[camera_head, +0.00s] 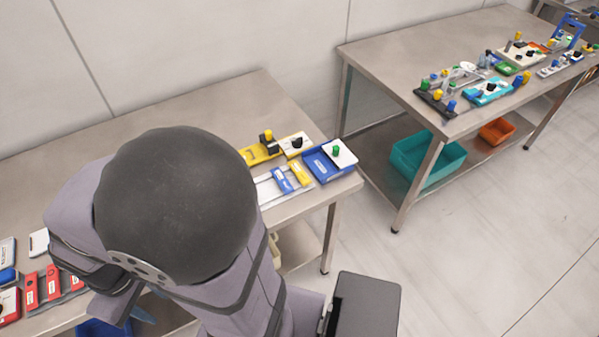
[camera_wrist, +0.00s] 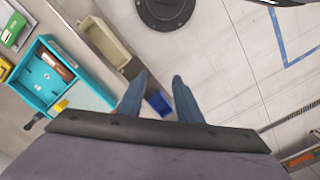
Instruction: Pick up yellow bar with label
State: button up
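A small yellow bar (camera_head: 299,173) lies beside a blue bar (camera_head: 282,180) on a light rack near the right end of the near table in the head view. A larger yellow piece (camera_head: 256,154) with a dark knob lies behind it. I cannot read any label on either. My gripper (camera_wrist: 160,78) is open and empty in the wrist view, its two blue-grey fingers apart over the floor and a blue bin. In the head view my arm hides most of the gripper and the table's middle.
A blue tray (camera_head: 323,168) and white plates flank the bars. Red pieces (camera_head: 42,288) lie at the table's left. A second table (camera_head: 400,60) holds several fixtures. The wrist view shows a cyan box (camera_wrist: 88,98), a beige bin (camera_wrist: 103,40) and a blue bin (camera_wrist: 159,103).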

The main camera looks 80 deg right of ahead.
jog(key=o, duration=1.7)
jog(key=shift+c, duration=0.2)
